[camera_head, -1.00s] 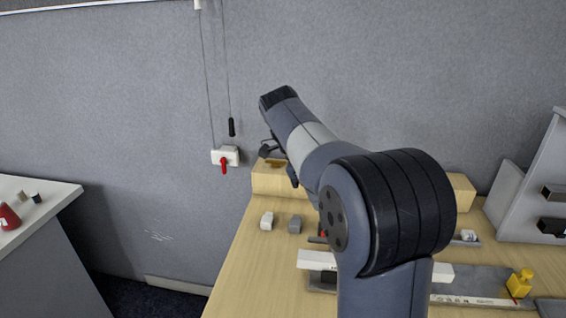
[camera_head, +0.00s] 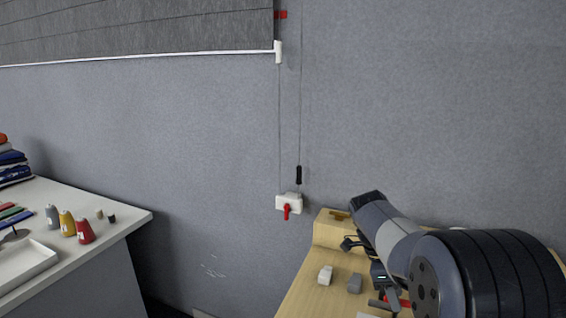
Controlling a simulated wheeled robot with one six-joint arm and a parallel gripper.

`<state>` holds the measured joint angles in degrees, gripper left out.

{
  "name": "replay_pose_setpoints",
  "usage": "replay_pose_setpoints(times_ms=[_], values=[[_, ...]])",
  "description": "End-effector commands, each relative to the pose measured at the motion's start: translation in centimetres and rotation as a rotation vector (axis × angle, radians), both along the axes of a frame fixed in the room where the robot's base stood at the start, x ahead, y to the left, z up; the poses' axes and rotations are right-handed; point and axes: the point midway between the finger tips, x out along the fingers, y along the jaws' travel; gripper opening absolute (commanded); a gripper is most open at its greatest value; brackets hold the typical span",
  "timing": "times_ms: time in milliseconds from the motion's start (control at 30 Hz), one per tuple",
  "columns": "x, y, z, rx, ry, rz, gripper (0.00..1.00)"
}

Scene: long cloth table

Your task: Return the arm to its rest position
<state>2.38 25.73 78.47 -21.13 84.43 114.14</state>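My arm (camera_head: 400,232) shows at the lower right of the head view, bent over the wooden table (camera_head: 316,292). Its thick dark banded joint fills the lower right corner. My gripper (camera_head: 385,286) is at the far end, low beside the arm link and partly hidden by it. Its fingertips are too small and covered to tell whether they are open or shut. I see nothing clearly held.
Two small blocks, one white (camera_head: 325,275) and one grey (camera_head: 355,283), lie on the table near my gripper. A red-levered wall switch (camera_head: 289,204) is behind. A white side table (camera_head: 84,256) with spools stands left, across a floor gap.

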Motion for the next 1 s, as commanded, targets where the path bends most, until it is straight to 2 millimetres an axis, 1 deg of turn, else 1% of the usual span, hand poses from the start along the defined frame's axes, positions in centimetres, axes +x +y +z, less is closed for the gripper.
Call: replay_pose_setpoints(times_ms=[167, 267, 333, 467, 800, 833, 900, 1000], values=[[0.0, 0.1, 0.2, 0.000, 0.000, -0.001, 0.33], [0.2, 0.3, 0.8, 0.000, -0.002, -0.007, 0.33], [0.3, 0.6, 1.5, 0.000, -0.002, -0.012, 0.33], [0.7, 1.4, 3.7, 0.001, -0.004, -0.011, 0.33], [1.8, 3.8, 10.0, 0.000, -0.004, -0.011, 0.33], [1.8, 4.0, 10.3, 0.000, -0.002, -0.011, 0.33], [1.3, 3.1, 8.2, 0.000, 0.006, -0.015, 0.33], [1.0, 2.4, 6.4, 0.000, 0.005, -0.015, 0.33]])
